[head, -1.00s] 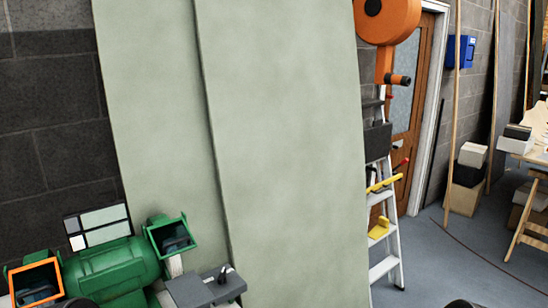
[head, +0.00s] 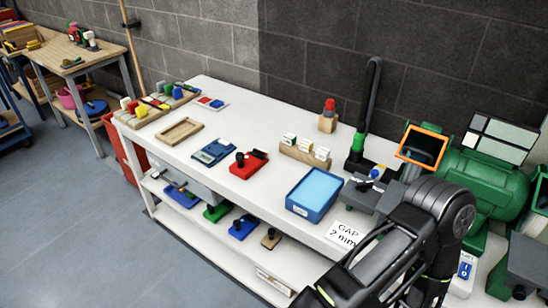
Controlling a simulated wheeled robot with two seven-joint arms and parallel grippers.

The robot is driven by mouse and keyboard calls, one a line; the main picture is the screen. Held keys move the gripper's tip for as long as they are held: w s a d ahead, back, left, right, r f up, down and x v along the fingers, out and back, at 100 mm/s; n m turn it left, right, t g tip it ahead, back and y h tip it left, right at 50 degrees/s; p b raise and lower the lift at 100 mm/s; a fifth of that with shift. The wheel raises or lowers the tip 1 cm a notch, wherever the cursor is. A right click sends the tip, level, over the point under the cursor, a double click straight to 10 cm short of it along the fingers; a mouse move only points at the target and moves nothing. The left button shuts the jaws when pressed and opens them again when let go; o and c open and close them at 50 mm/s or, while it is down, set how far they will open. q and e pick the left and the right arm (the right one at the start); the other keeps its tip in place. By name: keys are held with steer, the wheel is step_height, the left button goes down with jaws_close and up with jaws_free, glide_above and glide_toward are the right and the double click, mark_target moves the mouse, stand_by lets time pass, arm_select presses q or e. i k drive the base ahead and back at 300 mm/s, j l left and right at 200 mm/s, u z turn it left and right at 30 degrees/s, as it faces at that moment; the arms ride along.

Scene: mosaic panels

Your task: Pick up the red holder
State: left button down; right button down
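A red holder (head: 249,163) with a black knob lies on the white workbench (head: 215,118), near the middle of its top. One of my arms crosses the lower right of the head view, in front of the bench. Its wrist end runs out of the bottom edge, and no gripper fingers show. Nothing touches the red holder.
A blue tray (head: 314,194), a wooden block with white pieces (head: 304,151) and a wooden frame (head: 180,131) are on the bench. A rack of coloured pieces (head: 158,103) stands at its far left. A green machine (head: 475,185) is at right. Floor at left is clear.

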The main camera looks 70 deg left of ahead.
mark_target(245, 166)
steer(key=u, duration=2.65)
